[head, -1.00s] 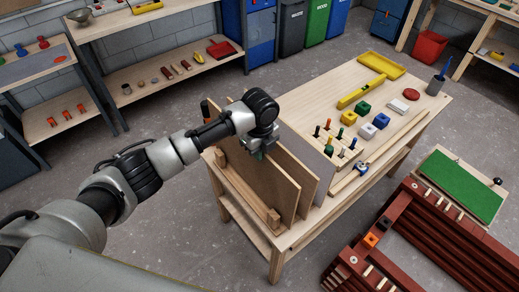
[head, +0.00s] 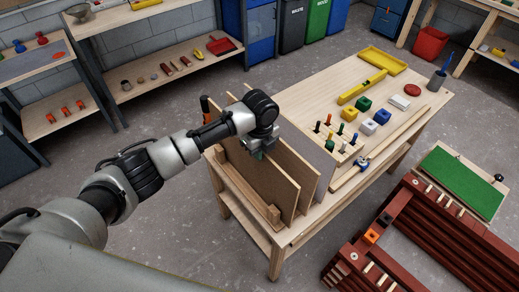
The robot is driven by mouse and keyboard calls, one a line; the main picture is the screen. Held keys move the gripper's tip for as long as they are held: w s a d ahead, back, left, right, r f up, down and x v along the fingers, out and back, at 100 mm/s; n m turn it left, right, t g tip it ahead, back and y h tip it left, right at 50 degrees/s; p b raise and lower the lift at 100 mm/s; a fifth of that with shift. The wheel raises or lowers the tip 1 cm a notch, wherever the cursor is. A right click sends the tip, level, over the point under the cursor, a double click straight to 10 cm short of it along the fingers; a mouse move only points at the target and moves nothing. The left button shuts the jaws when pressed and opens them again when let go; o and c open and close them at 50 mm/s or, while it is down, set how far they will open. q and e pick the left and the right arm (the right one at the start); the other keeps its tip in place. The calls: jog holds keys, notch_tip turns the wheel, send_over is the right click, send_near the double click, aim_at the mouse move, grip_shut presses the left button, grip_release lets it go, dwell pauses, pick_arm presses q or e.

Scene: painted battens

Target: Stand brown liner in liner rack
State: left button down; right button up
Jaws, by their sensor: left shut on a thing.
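The brown liner (head: 255,178) is a thin upright brown panel at the near left end of the workbench. It stands in the wooden liner rack (head: 235,180), between the rack's rail and other panels. My left gripper (head: 262,152) is at the panel's top edge and shut on it. The fingertips are partly hidden by the wrist, and the liner's lower edge is hard to see behind the rail. A pale-edged panel (head: 300,180) and a grey panel (head: 312,150) stand close on its right. My right gripper is not in view.
The workbench (head: 345,85) also holds a peg block (head: 338,147), coloured cubes (head: 368,126), a yellow level (head: 362,87) and a yellow tray (head: 382,61). A dark red slatted frame (head: 445,245) stands at the lower right. Floor is clear left of the bench.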

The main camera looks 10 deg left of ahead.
pick_arm(q)
jog(key=shift+f, duration=0.4)
jog(key=c, duration=1.2)
grip_release()
jog(key=shift+o, duration=0.3)
jog(key=shift+f, duration=0.1)
notch_tip(320, 180, up, 10)
jog(key=b, duration=0.3)
jog(key=shift+r, duration=0.5)
jog(key=shift+s+f, duration=0.1)
